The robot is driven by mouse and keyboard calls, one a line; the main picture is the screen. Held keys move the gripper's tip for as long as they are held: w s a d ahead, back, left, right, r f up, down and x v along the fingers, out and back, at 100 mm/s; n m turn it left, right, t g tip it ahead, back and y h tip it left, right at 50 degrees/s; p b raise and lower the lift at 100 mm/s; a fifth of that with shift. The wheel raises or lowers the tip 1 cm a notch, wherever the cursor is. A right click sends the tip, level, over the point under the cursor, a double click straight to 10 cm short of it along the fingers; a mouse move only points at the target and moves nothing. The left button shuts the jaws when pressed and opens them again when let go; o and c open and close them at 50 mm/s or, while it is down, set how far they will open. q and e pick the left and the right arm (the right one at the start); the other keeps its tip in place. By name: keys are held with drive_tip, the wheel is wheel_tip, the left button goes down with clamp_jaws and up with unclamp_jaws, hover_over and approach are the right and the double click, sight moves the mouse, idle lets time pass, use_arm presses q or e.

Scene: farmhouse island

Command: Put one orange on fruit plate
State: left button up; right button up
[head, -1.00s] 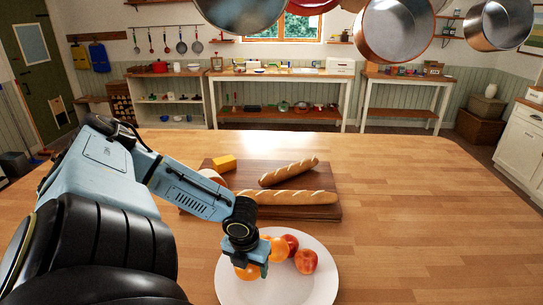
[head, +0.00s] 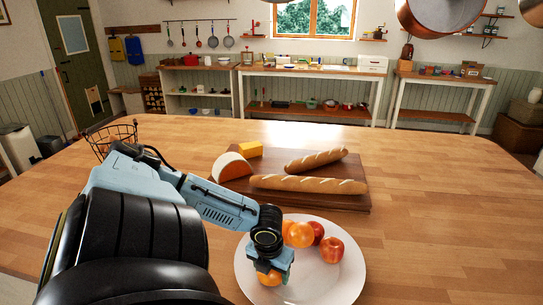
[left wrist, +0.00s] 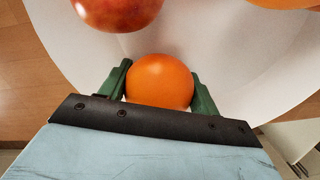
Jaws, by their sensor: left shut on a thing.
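My left gripper (head: 272,274) is shut on an orange (left wrist: 160,82), with one green finger on each side of it in the left wrist view. In the head view this held orange (head: 268,278) is low over the near left part of the white fruit plate (head: 322,282). I cannot tell whether it touches the plate. Another orange (head: 299,235) lies on the plate just behind the gripper. Two red apples lie beside it, one at the right (head: 331,250) and one partly hidden (head: 317,231). My right gripper is not in view.
A wooden board (head: 359,201) with two baguettes (head: 308,185), a cheese wedge (head: 232,167) and a yellow cheese block (head: 250,149) lies behind the plate. A wire basket (head: 112,140) stands at the left. The table's right side is clear.

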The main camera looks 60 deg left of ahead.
use_arm(q)
drive_tip(key=shift+f, duration=0.15)
drive_tip(key=o, duration=0.8)
drive_tip(key=r+p, duration=0.2)
drive_tip(key=r, duration=0.1)
drive_tip(key=r+p, duration=0.3)
drive_tip(key=s+r+p, duration=0.1)
drive_tip(key=r+p, duration=0.1)
drive_tip(key=r, duration=0.2)
drive_tip(key=shift+d+p, duration=0.35)
drive_tip(key=shift+p, duration=0.05)
drive_tip(key=shift+d+f+b, duration=0.1)
drive_tip(key=shift+b, duration=0.2)
drive_tip(key=shift+s+r, duration=0.1)
drive_tip(key=shift+r, duration=1.05)
